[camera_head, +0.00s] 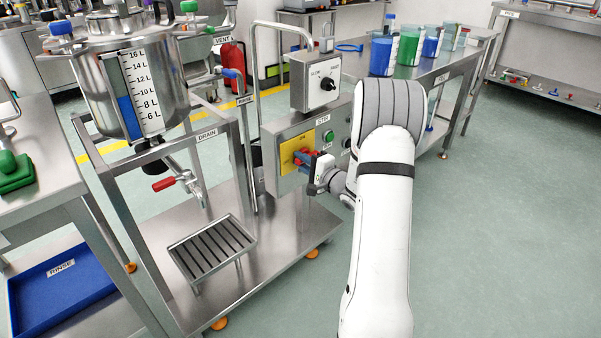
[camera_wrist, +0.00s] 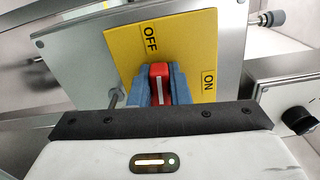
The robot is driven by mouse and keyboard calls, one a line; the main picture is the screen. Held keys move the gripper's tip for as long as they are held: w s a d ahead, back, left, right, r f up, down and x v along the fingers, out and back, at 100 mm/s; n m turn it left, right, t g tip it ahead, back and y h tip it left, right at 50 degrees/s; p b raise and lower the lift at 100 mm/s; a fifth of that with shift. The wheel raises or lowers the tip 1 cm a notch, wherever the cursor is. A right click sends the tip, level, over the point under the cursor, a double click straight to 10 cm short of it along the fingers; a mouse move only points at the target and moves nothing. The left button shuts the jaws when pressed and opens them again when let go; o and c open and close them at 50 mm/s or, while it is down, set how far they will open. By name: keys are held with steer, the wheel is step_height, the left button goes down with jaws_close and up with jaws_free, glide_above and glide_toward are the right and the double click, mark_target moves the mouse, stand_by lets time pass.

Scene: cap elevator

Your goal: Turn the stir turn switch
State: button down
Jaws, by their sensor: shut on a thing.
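The stir turn switch (camera_wrist: 160,82) is a red knob with a white line on a yellow plate (camera_wrist: 195,45) marked OFF and ON. In the wrist view the white line points up in the picture, nearer the OFF label than the ON label. My gripper (camera_wrist: 160,88) has its blue fingers on both sides of the red knob, shut on it. In the head view, my gripper (camera_head: 303,160) reaches the yellow plate (camera_head: 293,150) on the grey control box from the right. The fingers partly cover the knob there.
A SLOW/FAST dial box (camera_head: 316,80) sits above the control box. A green button (camera_head: 328,136) is right of the plate. A steel tank (camera_head: 130,85) and a drain tray (camera_head: 213,249) stand to the left. The floor (camera_head: 480,220) at right is clear.

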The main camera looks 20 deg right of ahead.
steer(key=shift+d+f+n+b, duration=0.2)
steer(key=shift+f+n+b, duration=0.25)
steer(key=shift+b, duration=0.35)
steer(key=shift+r, duration=0.15)
steer(key=c, duration=1.4)
jaws_free()
steer(key=shift+d, duration=0.1)
steer(key=shift+o, duration=0.2)
steer(key=shift+r, duration=0.1)
steer(key=p+v, duration=0.1)
steer(key=v, duration=0.6)
steer(key=shift+s+p, duration=0.3)
steer(key=shift+s, duration=0.1)
